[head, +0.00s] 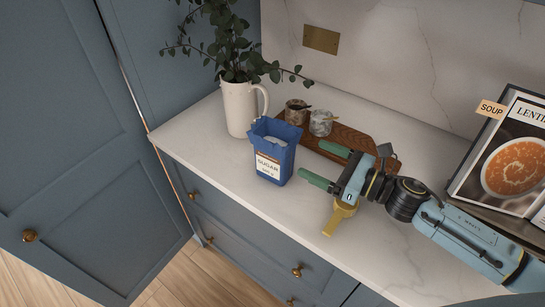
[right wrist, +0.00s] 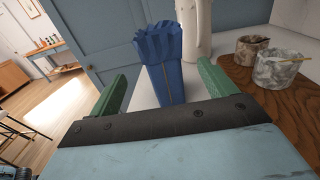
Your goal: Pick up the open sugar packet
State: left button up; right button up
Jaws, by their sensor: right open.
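The open sugar packet (head: 270,160) is blue with a white label reading SUGAR, and stands upright on the pale worktop. Its open top shows white sugar inside. My right gripper (head: 318,166) is open, just to the right of the packet, with its green fingers pointing at it. In the right wrist view the packet (right wrist: 166,65) stands ahead, between the lines of the two green fingers (right wrist: 160,88). The gap between the fingers looks empty, and the packet appears to be beyond the tips. My left gripper is not in view.
A white jug with leafy stems (head: 238,108) stands behind the packet. A wooden board (head: 345,138) holds two small stone pots (head: 321,122), (head: 296,111) behind my right gripper. A soup cookbook (head: 505,155) stands at right. The worktop's front edge is close to the packet.

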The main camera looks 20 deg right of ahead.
aim_at(291, 147)
jog(key=p+x, duration=0.1)
jog(key=x, duration=0.5)
jog(key=shift+a+r, duration=0.2)
jog(key=shift+w+a, duration=0.3)
jog(key=p+x, duration=0.1)
jog(key=x, duration=0.4)
jog(key=shift+w+d+p, duration=0.1)
jog(key=shift+w+p, duration=0.1)
jog(key=shift+p, duration=0.1)
jog(key=c, duration=1.6)
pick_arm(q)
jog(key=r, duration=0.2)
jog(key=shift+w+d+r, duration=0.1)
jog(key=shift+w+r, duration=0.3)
pick_arm(e)
jog(key=shift+r, duration=0.1)
jog(key=shift+c, duration=0.5)
jog(key=shift+r, duration=0.1)
